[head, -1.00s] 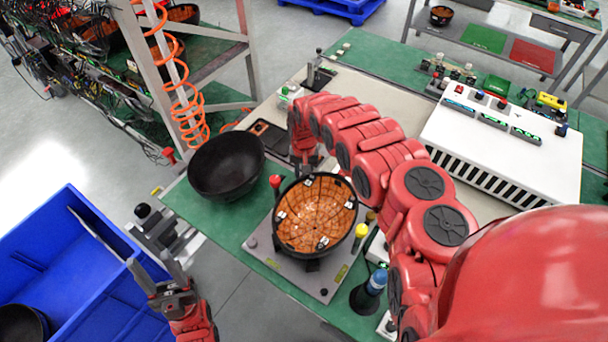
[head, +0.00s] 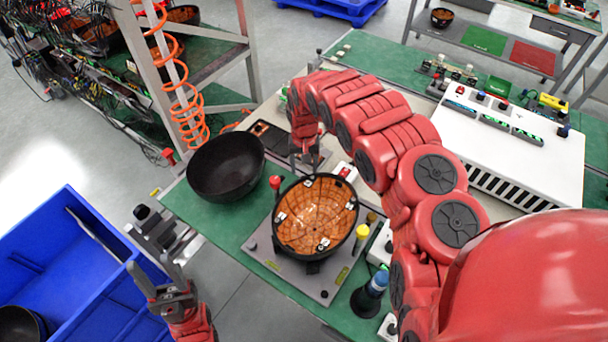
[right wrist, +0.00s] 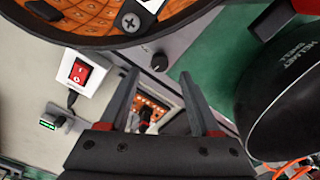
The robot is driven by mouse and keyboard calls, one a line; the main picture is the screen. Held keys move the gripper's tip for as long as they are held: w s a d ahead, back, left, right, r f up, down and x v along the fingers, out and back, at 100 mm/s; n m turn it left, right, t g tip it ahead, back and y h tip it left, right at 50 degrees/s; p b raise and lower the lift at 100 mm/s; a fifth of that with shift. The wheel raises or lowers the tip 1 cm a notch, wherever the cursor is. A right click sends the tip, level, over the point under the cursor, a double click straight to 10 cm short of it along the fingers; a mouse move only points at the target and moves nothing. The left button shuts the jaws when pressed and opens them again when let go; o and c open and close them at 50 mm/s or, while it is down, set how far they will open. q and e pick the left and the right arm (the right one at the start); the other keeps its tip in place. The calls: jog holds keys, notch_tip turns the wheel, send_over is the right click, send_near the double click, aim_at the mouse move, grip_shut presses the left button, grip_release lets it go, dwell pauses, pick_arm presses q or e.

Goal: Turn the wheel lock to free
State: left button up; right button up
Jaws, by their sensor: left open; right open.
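No part is clearly marked as the wheel lock, and I cannot tell which one it is. My right gripper (head: 306,162) is open and empty, pointing down over the table behind the round fixture. In the right wrist view its open fingers (right wrist: 160,88) frame a small dark upright part (right wrist: 147,114) with red on it, beside an orange-lit panel. I cannot tell whether they touch it. A small dark knob (right wrist: 160,62) lies just beyond the fingers. My left gripper (head: 158,276) is open and empty, beside the blue bin, off the table's front left edge.
A black bowl with an orange gridded inside (head: 316,216) sits on a grey plate (head: 262,246). A black shell (head: 226,166) stands left of it. A red rocker switch (right wrist: 82,74) is nearby. A blue bin (head: 60,250) is at left, a white slotted box (head: 530,150) at right.

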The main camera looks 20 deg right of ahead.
notch_tip(320, 180, up, 4)
jog(key=shift+f, duration=0.15)
notch_tip(320, 180, up, 9)
jog(key=p, duration=0.6)
